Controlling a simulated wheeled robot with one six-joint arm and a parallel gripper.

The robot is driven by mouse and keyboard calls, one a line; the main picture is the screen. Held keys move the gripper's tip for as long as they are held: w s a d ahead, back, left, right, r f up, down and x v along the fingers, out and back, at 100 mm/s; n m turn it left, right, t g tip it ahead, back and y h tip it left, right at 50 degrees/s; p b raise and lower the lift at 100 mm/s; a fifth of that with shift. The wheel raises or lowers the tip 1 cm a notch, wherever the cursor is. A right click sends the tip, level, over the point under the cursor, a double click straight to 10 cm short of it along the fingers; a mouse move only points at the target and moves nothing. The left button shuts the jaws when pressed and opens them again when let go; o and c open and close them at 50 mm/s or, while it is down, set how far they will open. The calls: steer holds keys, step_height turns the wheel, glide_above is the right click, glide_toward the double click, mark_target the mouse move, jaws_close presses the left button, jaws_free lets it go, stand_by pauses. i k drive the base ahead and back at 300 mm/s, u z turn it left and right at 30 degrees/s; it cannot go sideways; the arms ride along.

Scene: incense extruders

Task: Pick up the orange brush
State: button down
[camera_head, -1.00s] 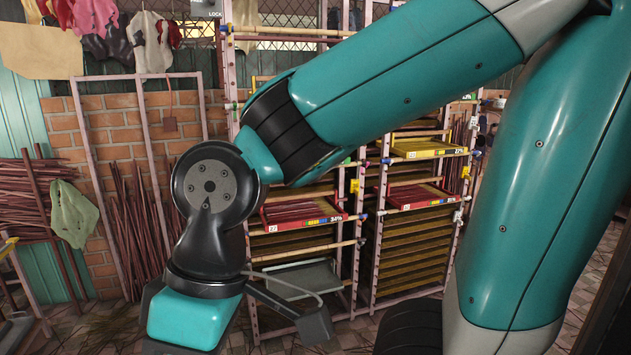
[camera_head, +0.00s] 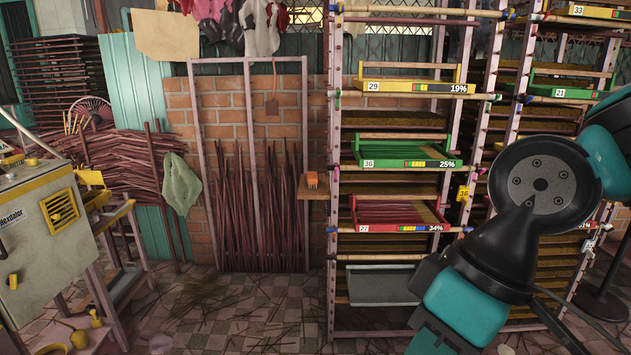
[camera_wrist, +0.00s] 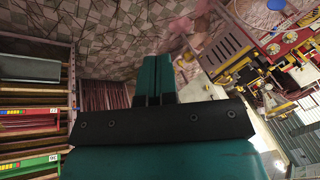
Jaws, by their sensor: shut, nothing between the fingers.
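A small orange object (camera_head: 312,180), which looks like the orange brush, sits on a small wooden ledge (camera_head: 313,194) at the left side of the rack in the head view. It is too small to see its bristles or handle clearly. My gripper (camera_wrist: 156,62) shows in the wrist view with its teal fingers together and nothing between them. It points over the tiled floor, away from the ledge. In the head view my arm is at the right, well apart from the orange object, and the fingers are hidden. I cannot make out the brush in the wrist view.
The rack right of the ledge holds a yellow tray (camera_head: 413,86), a green tray (camera_head: 408,162) and a red tray (camera_head: 400,227). A grey tray (camera_head: 383,286) is low down. Bundled sticks (camera_head: 257,205) lean on the brick wall. A machine (camera_head: 40,225) stands left. The middle floor is open.

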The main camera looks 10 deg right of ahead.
mark_target(313, 179)
steer(key=u, duration=0.7)
steer(key=i, duration=1.35)
steer(key=u, duration=0.3)
steer(key=i, duration=0.95)
steer(key=z, duration=1.1)
steer(key=i, duration=0.95)
steer(key=z, duration=0.85)
